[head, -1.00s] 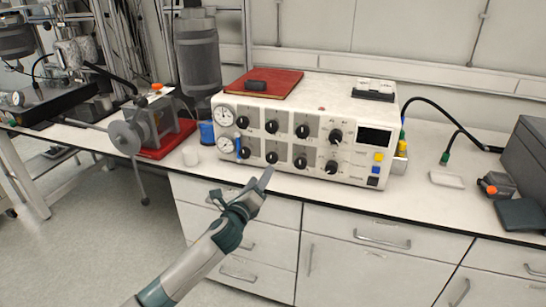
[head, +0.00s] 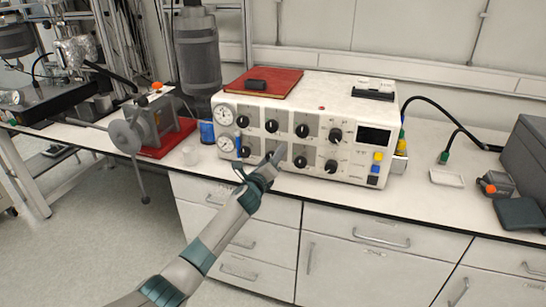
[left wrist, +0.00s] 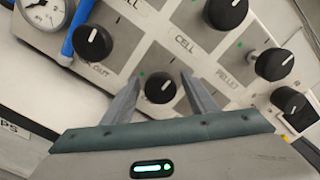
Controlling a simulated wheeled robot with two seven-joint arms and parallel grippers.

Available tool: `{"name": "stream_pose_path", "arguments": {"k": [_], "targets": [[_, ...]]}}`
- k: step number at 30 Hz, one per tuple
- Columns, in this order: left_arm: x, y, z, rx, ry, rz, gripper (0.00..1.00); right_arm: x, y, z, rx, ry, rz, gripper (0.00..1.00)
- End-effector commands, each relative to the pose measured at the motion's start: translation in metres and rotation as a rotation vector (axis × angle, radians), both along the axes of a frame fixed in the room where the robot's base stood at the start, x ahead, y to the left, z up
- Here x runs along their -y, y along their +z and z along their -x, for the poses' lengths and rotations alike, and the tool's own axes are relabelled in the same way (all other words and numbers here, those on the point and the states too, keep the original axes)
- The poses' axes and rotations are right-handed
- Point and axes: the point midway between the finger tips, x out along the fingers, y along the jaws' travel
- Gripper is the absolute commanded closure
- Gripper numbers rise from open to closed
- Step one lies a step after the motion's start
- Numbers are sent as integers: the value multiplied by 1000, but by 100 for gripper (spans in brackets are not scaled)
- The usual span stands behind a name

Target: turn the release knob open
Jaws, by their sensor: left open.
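A cream control box (head: 300,90) stands on the bench with rows of black knobs and two gauges on its front. My left gripper (head: 276,160) is open at the lower knob row in the head view. In the left wrist view, the jaws (left wrist: 160,80) sit on either side of a black knob (left wrist: 160,88) with a white pointer line. A gap seems to show between each finger and the knob; contact cannot be told. No readable label names a release knob. In the head view my gripper partly hides this knob. My right gripper is not in view.
Other knobs sit close by: one at upper left (left wrist: 93,41), one above (left wrist: 224,14) and one at right (left wrist: 273,63). A blue tube (left wrist: 78,28) runs by the gauge. A red-based device (head: 150,125) stands left; a white dish (head: 447,178) lies right.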

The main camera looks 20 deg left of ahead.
Motion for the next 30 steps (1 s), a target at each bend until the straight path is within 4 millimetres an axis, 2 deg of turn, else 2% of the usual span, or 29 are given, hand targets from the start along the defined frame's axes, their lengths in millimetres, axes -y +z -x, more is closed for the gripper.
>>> {"name": "stream_pose_path", "arguments": {"k": [11, 12, 17, 30], "targets": [[1, 0, -4, -1, -1, 0, 47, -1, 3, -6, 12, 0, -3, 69], [1, 0, -4, -1, -1, 0, 50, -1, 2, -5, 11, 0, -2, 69], [1, 0, -4, -1, -1, 0, 88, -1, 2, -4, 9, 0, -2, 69], [1, -1, -3, -3, 0, 47, 88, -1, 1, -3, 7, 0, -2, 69]]}}
